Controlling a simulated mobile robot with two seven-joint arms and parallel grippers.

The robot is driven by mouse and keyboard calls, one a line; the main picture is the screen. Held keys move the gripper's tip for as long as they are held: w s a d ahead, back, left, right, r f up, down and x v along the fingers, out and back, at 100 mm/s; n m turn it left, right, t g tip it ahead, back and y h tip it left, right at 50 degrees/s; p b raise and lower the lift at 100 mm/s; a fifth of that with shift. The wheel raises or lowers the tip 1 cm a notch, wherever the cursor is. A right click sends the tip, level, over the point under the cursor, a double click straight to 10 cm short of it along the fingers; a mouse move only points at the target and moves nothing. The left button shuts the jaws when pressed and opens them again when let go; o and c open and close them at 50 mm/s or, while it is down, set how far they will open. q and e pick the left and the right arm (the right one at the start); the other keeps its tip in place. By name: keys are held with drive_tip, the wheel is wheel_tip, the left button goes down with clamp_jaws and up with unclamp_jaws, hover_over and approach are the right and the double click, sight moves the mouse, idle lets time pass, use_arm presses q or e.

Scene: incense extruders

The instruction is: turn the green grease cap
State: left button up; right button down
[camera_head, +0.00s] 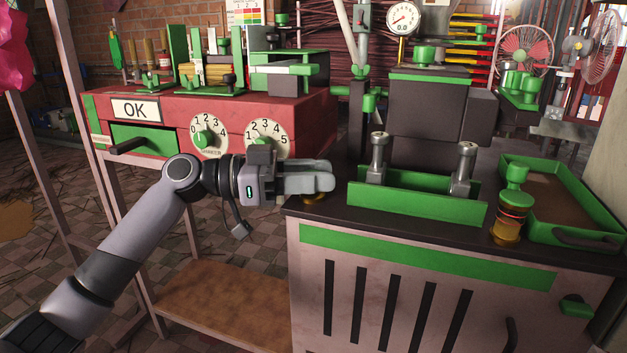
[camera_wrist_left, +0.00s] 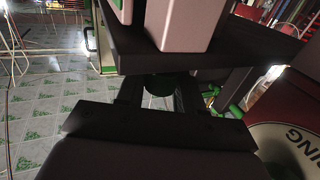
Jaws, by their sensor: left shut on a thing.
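My left gripper (camera_head: 322,178) reaches in from the left, at the near left corner of the machine cabinet's dark top. Its jaws are shut on a green grease cap, mostly hidden by the fingers in the head view. A bit of brass base (camera_head: 314,197) shows just below the fingers. In the left wrist view, the dark green cap (camera_wrist_left: 159,87) sits between the two fingers of the gripper (camera_wrist_left: 160,95). A similar green-topped cup with an amber band and brass base (camera_head: 510,205) stands upright at the cabinet's right front. My right gripper is not in view.
A green trough (camera_head: 415,200) with two metal posts stands right of my gripper. A green-rimmed tray (camera_head: 572,233) lies at the far right. A red control box (camera_head: 320,110) with two numbered dials and an OK label stands behind on the left.

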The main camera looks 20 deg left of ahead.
use_arm(q)
drive_tip(key=shift+r+m+g+h, duration=0.1)
drive_tip(key=shift+m+g+h, duration=0.4)
drive_tip(key=shift+m+g, duration=1.1)
drive_tip(key=shift+g, duration=0.7)
drive_tip(key=o, duration=1)
drive_tip(key=shift+c, duration=0.2)
drive_tip(key=a+p, duration=0.1)
drive_tip(key=a, duration=0.6)
drive_tip(key=shift+s, duration=0.35)
